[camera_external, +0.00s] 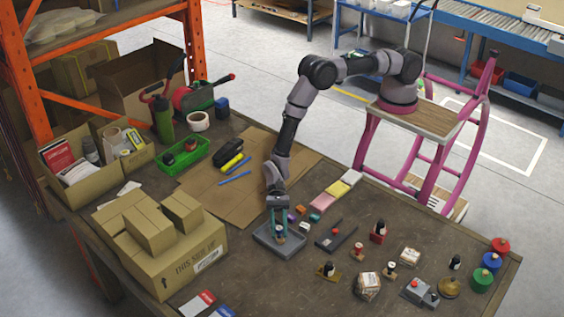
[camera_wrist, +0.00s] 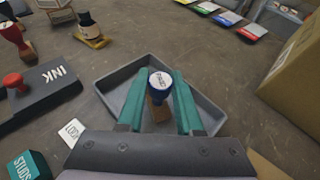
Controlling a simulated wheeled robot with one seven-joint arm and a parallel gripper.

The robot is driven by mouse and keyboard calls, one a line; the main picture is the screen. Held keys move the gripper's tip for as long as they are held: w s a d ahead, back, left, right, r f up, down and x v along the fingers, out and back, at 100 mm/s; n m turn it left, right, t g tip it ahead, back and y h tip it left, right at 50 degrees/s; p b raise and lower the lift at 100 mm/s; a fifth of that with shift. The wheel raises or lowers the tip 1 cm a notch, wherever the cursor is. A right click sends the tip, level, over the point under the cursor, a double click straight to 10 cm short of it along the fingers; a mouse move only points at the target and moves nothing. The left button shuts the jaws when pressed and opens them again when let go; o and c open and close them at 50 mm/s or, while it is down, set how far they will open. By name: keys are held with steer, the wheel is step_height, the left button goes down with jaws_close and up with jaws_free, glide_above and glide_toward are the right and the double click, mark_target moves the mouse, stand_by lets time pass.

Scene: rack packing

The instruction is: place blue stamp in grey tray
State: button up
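The blue stamp (camera_wrist: 158,84) has a round dark blue knob with a white label on top and a wooden base. The grey tray (camera_wrist: 206,79) is shallow and rectangular, and it also shows in the external view (camera_external: 262,240) near the front middle of the table. My gripper (camera_wrist: 160,88) points down over the tray, its two green fingers close on both sides of the stamp's knob; it also shows in the external view (camera_external: 278,223). The stamp is upright, within the tray's outline. Whether its base touches the tray floor is hard to tell.
A dark ink pad (camera_external: 336,236) lies right of the tray, with several other stamps and bottles beyond it. Stacked cardboard boxes (camera_external: 172,262) stand close on the left. A flat cardboard sheet (camera_external: 222,205) lies behind the tray. Colour cards (camera_external: 197,303) lie at the front.

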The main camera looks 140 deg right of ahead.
steer(key=o, duration=0.3)
steer(key=shift+o, duration=0.2)
steer(key=shift+r, duration=0.1)
steer(key=v, duration=1.2)
steer(key=s+a+r+n+g, duration=0.2)
steer(key=s+a+r+n, duration=0.2)
steer(key=r, duration=0.6)
steer(key=s+a+r+n+g+h, duration=0.1)
steer(key=s+a+r+n, duration=0.35)
steer(key=r, duration=0.55)
steer(key=s+a+r+n+g, duration=0.2)
steer(key=s+a+r+n, duration=0.25)
steer(key=r, duration=0.65)
steer(key=s+r+n+t+h, duration=0.1)
steer(key=s+r+n+h, duration=0.2)
steer(key=s, duration=1.2)
steer(key=s+d+r+n+t+h, duration=0.1)
steer(key=s+r+n+h, duration=0.2)
steer(key=s+r+n, duration=0.4)
steer(key=s+r, duration=0.3)
steer(key=s, duration=0.4)
steer(key=shift+s+d+t+h, duration=0.2)
steer(key=shift+s+t+h, duration=0.1)
steer(key=shift+s, duration=0.05)
